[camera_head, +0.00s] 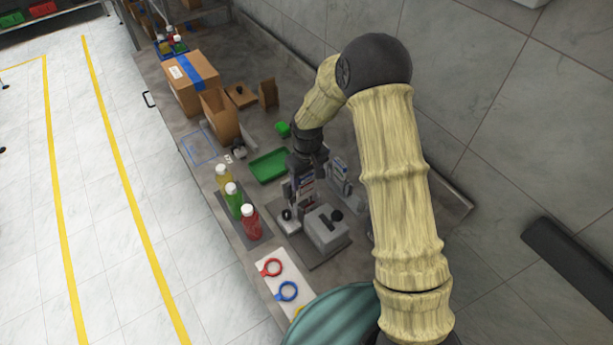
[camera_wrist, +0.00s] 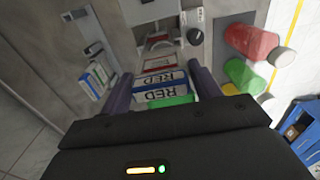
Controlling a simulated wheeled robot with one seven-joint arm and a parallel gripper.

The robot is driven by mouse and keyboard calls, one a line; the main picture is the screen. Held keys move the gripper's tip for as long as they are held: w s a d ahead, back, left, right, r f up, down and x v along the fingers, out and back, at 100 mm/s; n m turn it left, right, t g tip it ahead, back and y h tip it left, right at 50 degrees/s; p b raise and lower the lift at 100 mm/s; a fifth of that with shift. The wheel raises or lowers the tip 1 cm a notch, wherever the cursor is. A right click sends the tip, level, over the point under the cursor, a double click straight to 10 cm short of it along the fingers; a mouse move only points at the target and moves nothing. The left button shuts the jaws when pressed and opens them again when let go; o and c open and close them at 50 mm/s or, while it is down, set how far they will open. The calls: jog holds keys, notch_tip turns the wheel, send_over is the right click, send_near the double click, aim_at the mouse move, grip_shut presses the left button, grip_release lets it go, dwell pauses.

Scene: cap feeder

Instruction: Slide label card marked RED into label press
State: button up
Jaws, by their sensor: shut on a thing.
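My gripper (camera_head: 303,182) is shut on a label card marked RED (camera_wrist: 161,97), which lies between its two dark fingers in the wrist view. The grey label press (camera_head: 327,230) stands on the bench below and in front of my gripper. Its grey body and a dark knob show at the top of the wrist view (camera_wrist: 160,14). The card is near the press; whether it touches the slot is hidden.
A card rack (camera_head: 340,172) with blue and green cards (camera_wrist: 97,76) stands beside the gripper. Yellow, green and red bottles (camera_head: 250,222) stand at the bench's left edge. A green tray (camera_head: 269,166) and cardboard boxes (camera_head: 191,80) are farther back. A white mat holds coloured rings (camera_head: 287,291).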

aim_at(307, 193)
jog(key=shift+f+b, duration=0.8)
jog(key=shift+f, duration=0.45)
jog(key=shift+f+b, duration=1.45)
jog(key=shift+f, duration=0.7)
jog(key=shift+f, duration=0.1)
jog(key=shift+f+b, duration=0.65)
jog(key=shift+f, duration=0.1)
